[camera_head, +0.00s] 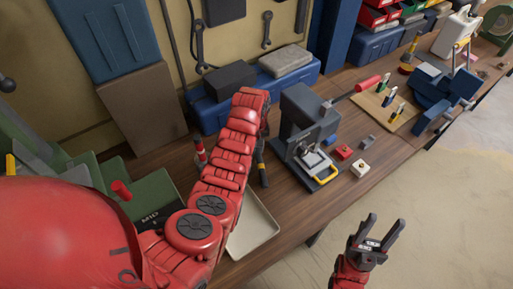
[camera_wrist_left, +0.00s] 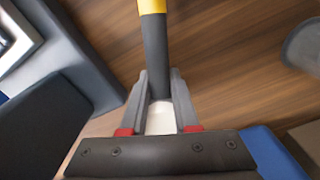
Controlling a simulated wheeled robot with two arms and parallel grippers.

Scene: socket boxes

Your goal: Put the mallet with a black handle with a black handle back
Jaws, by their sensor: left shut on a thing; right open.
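My left gripper (camera_wrist_left: 158,100) is shut on the mallet (camera_wrist_left: 156,55), whose black handle has a yellow section at the top of the left wrist view. In the head view the black and yellow mallet (camera_head: 262,168) hangs below the left wrist, above or at the bench between the red arm and the dark press. The mallet's head cannot be made out, and the left fingers are mostly hidden by the arm in the head view. My right gripper (camera_head: 377,234) is open and empty, out over the floor in front of the bench.
The dark press (camera_head: 300,125) stands right of the mallet, with a red (camera_head: 344,152) and a white (camera_head: 360,168) small box beside it. A pale tray (camera_head: 253,232) lies at the front edge. A blue toolbox (camera_head: 210,112) stands behind. A wooden tool board (camera_head: 390,108) lies right.

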